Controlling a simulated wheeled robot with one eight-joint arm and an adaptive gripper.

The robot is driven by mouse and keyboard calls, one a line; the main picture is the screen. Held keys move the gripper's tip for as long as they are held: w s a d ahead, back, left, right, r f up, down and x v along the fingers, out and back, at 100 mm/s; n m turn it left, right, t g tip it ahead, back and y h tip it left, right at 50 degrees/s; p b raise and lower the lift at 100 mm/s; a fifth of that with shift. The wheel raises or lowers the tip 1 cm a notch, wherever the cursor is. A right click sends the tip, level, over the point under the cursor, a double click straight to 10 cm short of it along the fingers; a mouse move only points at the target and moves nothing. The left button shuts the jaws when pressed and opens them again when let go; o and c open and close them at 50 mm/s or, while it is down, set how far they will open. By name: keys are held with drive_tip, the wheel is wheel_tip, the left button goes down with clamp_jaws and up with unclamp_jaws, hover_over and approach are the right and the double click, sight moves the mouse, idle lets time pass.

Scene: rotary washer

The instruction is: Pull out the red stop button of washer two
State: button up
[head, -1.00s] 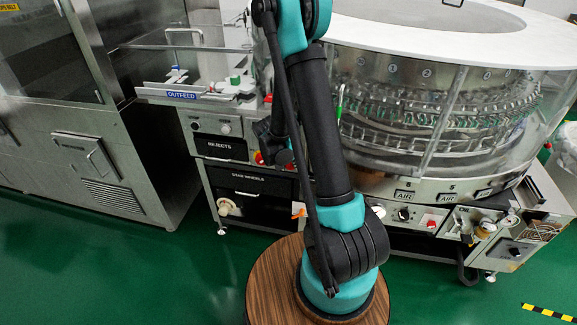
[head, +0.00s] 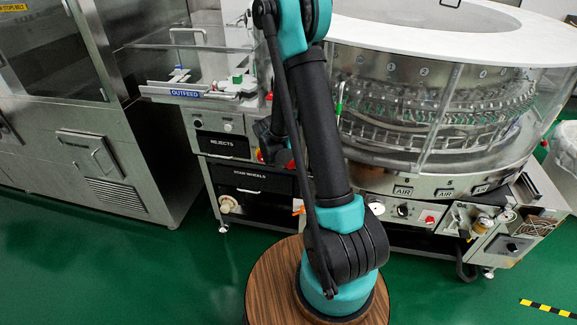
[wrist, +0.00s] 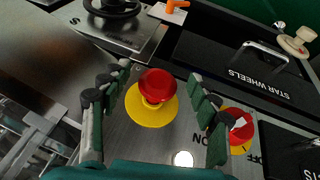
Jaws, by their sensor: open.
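A red mushroom-shaped stop button (wrist: 157,87) on a round yellow plate stands on a grey metal panel in the wrist view. My gripper (wrist: 159,76) is open, with one dark finger to the left of the button and the other to the right. The button shows between the fingers, and I see gaps on both sides of it. I cannot tell how far the fingertips are above the panel. In the head view my arm hides much of this area, and the panel sits beside the REJECTS label (head: 229,143).
A red rotary switch (wrist: 238,124) on yellow, marked ON and OFF, sits close to the right finger. A black handwheel (wrist: 112,8) and a STAR WHEELS drawer (wrist: 258,84) lie beyond the button. The round glass-walled washer (head: 430,110) stands to the right of my arm.

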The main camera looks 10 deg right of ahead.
drive_tip(key=v, duration=1.2)
drive_tip(key=shift+s, duration=0.1)
drive_tip(key=s+d+r+n+y, duration=0.1)
drive_tip(key=s+n+y, duration=0.1)
drive_tip(key=s, duration=0.8)
drive_tip(key=s+d+n+t+y, duration=0.1)
drive_tip(key=s+d+n+y, duration=0.1)
drive_tip(key=s, duration=0.8)
drive_tip(key=shift+s+d+r+n, duration=0.25)
drive_tip(key=shift+s+r+n, duration=0.05)
drive_tip(key=shift+r, duration=0.1)
